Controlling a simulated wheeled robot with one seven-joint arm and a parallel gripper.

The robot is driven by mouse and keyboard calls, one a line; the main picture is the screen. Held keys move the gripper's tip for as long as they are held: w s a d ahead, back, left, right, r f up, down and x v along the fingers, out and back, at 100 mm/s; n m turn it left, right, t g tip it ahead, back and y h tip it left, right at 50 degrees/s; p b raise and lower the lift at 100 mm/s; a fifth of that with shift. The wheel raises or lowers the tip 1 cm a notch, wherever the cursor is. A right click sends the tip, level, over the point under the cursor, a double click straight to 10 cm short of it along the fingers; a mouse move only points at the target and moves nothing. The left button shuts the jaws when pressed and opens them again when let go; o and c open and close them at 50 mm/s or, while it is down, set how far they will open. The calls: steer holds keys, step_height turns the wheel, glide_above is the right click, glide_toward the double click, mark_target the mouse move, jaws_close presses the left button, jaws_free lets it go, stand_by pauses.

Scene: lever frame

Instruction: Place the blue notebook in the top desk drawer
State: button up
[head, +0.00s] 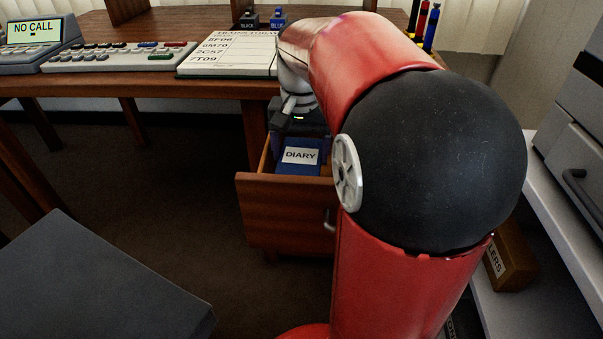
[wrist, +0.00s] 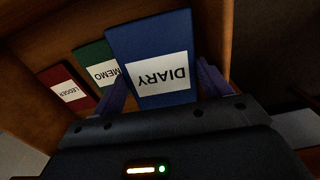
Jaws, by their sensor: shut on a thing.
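The blue notebook (head: 301,152), with a white DIARY label, is at the open desk drawer (head: 287,212), partly below the drawer's front edge. In the wrist view the notebook (wrist: 150,42) is between the two purple fingers of my gripper (wrist: 163,88), which is shut on it. In the head view my gripper (head: 299,128) is just behind the notebook, partly hidden by my arm. I cannot tell whether the notebook touches the drawer bottom. The drawer's right part is hidden by my arm.
A green MEMO book (wrist: 95,54) and a red LEDGER book (wrist: 66,84) lie beside the notebook on brown wood. The desk (head: 215,88) overhangs the drawer. A grey seat (head: 95,285) stands front left; a white shelf (head: 560,235) is right.

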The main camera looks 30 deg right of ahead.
mark_target(300, 156)
steer(key=shift+f+b, duration=0.45)
steer(key=shift+f, duration=2.2)
steer(key=shift+f+b, duration=0.35)
steer(key=shift+f, duration=0.3)
steer(key=o, duration=0.8)
steer(key=shift+c, duration=0.2)
steer(key=shift+r, duration=0.1)
step_height(300, 156, up, 13)
steer(key=p, duration=0.3)
steer(key=shift+r, duration=0.1)
